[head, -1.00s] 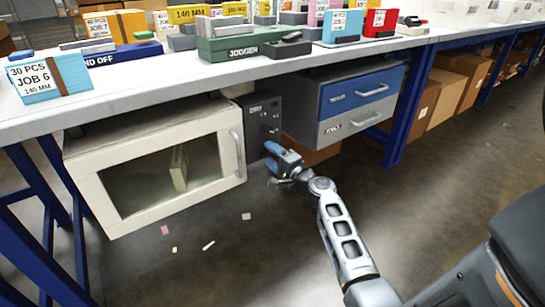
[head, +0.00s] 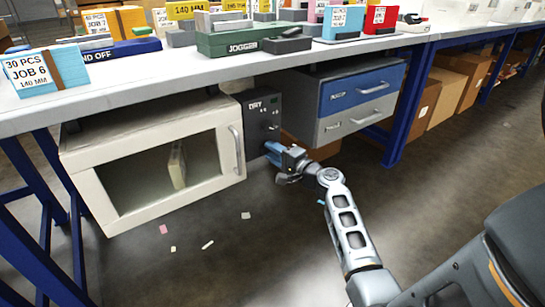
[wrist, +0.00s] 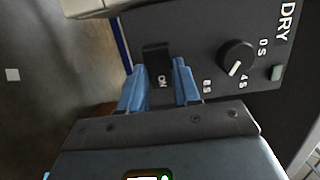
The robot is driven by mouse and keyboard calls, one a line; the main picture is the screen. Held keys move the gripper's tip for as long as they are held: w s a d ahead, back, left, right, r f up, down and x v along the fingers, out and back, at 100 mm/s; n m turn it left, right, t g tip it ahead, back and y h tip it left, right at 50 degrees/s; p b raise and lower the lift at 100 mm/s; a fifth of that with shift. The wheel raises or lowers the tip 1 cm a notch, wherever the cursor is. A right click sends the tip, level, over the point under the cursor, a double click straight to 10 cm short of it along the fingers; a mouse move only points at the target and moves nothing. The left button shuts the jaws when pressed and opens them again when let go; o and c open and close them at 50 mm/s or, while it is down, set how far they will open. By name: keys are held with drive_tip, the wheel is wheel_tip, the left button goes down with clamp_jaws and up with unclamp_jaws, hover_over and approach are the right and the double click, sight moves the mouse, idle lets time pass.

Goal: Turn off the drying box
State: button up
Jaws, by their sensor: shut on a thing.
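The drying box (head: 75,165) is a cream cabinet under the bench with a windowed door, shut, and a pale block inside. Its dark control panel (head: 263,105), marked DRY, is at its right. In the wrist view the panel (wrist: 205,25) has a black switch (wrist: 156,57) with ON printed near it, a round black knob (wrist: 237,56) and a small green button (wrist: 276,73). My gripper (wrist: 160,72) has its blue fingers on either side of the switch, shut on it. In the head view my gripper (head: 272,150) is at the panel's lower part and hides that area.
A drawer unit (head: 345,100) with blue and grey fronts hangs right of the panel. A blue bench leg (head: 408,105) stands beyond it. Cardboard boxes (head: 455,85) are farther right. The floor before the drying box is open, with a few paper scraps (head: 208,245).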

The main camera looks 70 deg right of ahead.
drive_tip(key=shift+n+t+y, duration=0.3)
drive_tip(key=shift+n+y, duration=0.1)
drive_tip(key=shift+y, duration=0.2)
drive_tip(key=o, duration=1.1)
drive_tip(key=shift+c, duration=0.2)
drive_tip(key=shift+s, duration=0.1)
drive_tip(key=p+v, duration=0.1)
drive_tip(key=v, duration=0.6)
drive_tip(key=shift+s+p, duration=0.3)
drive_tip(key=shift+a, duration=0.1)
